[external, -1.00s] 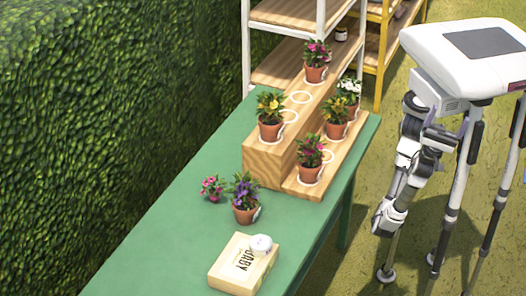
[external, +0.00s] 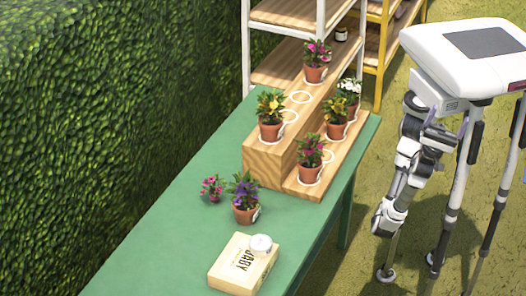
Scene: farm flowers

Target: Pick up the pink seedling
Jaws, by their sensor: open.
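The pink seedling (external: 212,188) is a small plant with pink flowers. It stands on the green table (external: 165,218), just left of a purple-flowered plant in a terracotta pot (external: 246,197). The lower part of the seedling is small and hard to make out. My gripper (external: 384,224) hangs low beside the table on its right, well away from the seedling. It is open and nothing shows in it.
A stepped wooden stand (external: 265,165) holds several potted flowers and white rings. A wooden box (external: 243,262) with a round white item (external: 261,243) lies near the front. A white shelf (external: 248,45) stands behind. The table's left part is clear.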

